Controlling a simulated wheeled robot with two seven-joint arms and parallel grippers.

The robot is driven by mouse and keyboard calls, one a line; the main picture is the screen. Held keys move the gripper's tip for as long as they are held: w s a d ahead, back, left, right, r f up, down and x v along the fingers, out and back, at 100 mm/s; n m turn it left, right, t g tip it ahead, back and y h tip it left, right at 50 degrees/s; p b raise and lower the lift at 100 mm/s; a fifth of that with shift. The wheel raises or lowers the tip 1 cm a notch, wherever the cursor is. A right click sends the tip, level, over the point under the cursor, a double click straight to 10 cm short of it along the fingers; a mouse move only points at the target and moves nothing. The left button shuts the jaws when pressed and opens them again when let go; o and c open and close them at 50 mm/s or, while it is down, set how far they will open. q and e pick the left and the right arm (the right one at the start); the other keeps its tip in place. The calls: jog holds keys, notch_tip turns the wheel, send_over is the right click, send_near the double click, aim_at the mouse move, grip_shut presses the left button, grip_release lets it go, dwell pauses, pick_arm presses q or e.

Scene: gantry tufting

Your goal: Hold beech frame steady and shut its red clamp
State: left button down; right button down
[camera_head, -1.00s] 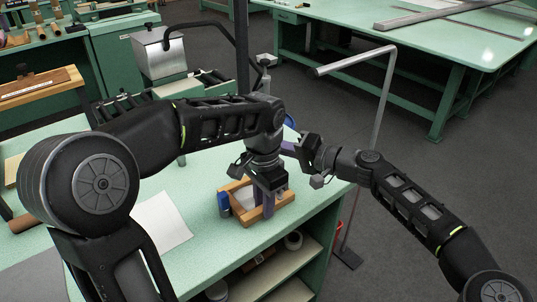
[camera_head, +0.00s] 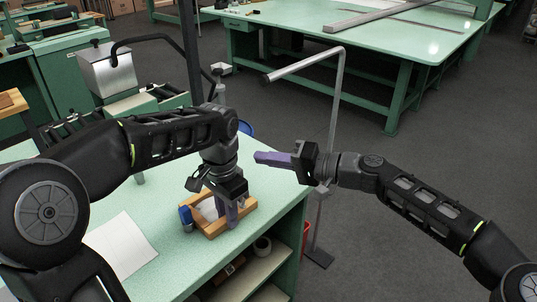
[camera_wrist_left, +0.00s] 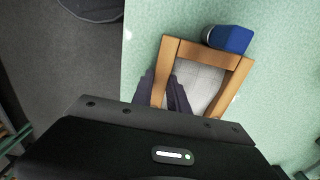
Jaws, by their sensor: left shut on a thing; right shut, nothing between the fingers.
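The beech frame (camera_head: 214,231) is a small open wooden rectangle with pale grey cloth inside, lying on the green bench near its right corner. It also shows in the left wrist view (camera_wrist_left: 212,52). My left gripper (camera_head: 231,218) points down, its purple-grey fingers shut on one side of the frame; they also show in the left wrist view (camera_wrist_left: 172,92). My right gripper (camera_head: 262,158) is shut and empty, held in the air above the bench's right edge, up and right of the frame. I cannot make out a red clamp on the frame.
A blue object (camera_head: 186,216) stands against the frame's left side. A white sheet (camera_head: 120,245) lies left on the bench (camera_head: 165,270). A grey bent-pipe stand (camera_head: 335,120) rises beyond the bench's right edge, behind my right arm. Shelves below hold rolls.

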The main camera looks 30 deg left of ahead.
pick_arm(q)
jog(key=c, duration=1.2)
grip_release()
jog(key=shift+r, duration=0.1)
notch_tip(320, 180, up, 6)
jog(key=shift+a+f, duration=0.1)
jog(key=shift+f, duration=0.05)
jog(key=shift+r, duration=0.8)
